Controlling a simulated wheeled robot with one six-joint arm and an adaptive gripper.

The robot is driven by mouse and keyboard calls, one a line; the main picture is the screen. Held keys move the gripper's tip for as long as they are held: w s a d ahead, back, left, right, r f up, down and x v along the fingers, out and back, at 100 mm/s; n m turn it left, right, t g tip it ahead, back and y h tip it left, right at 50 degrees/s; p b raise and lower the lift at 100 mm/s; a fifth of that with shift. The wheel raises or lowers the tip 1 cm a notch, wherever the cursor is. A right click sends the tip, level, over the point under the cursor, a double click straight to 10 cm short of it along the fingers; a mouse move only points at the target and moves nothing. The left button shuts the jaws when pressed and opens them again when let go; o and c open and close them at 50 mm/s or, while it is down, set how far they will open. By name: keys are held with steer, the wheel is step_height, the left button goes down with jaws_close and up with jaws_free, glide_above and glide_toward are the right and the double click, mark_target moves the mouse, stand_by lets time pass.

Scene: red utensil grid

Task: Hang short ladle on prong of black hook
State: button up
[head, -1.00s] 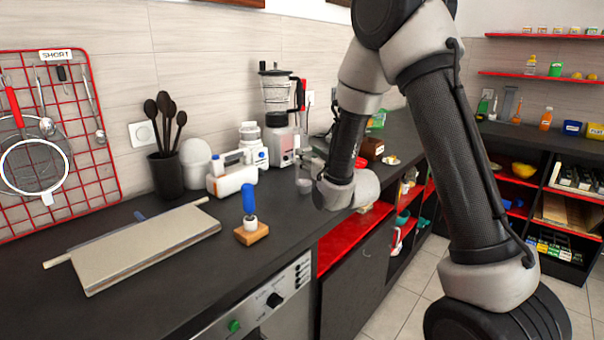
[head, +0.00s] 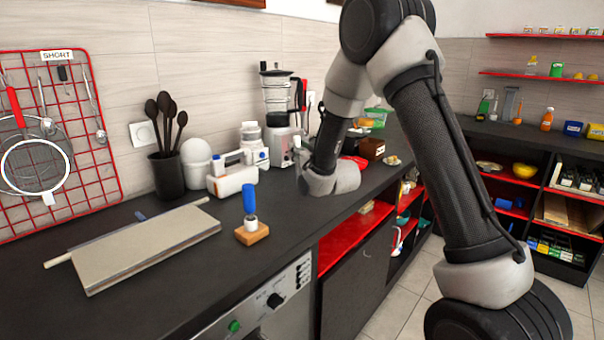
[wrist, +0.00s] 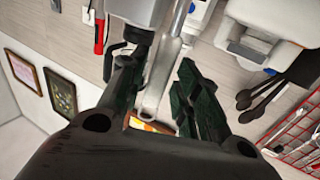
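The black hook (head: 62,73) is on the red grid under the "SHORT" label (head: 57,55) at the far left of the head view. My gripper (wrist: 163,68) shows its two dark fingers in the wrist view, with a shiny grey metal piece, seemingly the short ladle (wrist: 158,82), running lengthwise between them. The fingers look shut on it, though the contact is partly hidden. In the head view my wrist is over the counter in front of the blender, far to the right of the hook, and mostly hides the fingers and ladle.
The red grid (head: 84,187) holds several utensils. Between it and my arm stand a black pot of spoons (head: 167,175), a white appliance (head: 232,180), a blue-handled tool on a wooden block (head: 252,232) and a flat grey board (head: 150,247). The blender (head: 283,100) is close behind my wrist.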

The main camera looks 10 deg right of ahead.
mark_target(298, 140)
jaws_close()
steer(key=shift+r, duration=1.6)
steer(key=shift+r, duration=1.4)
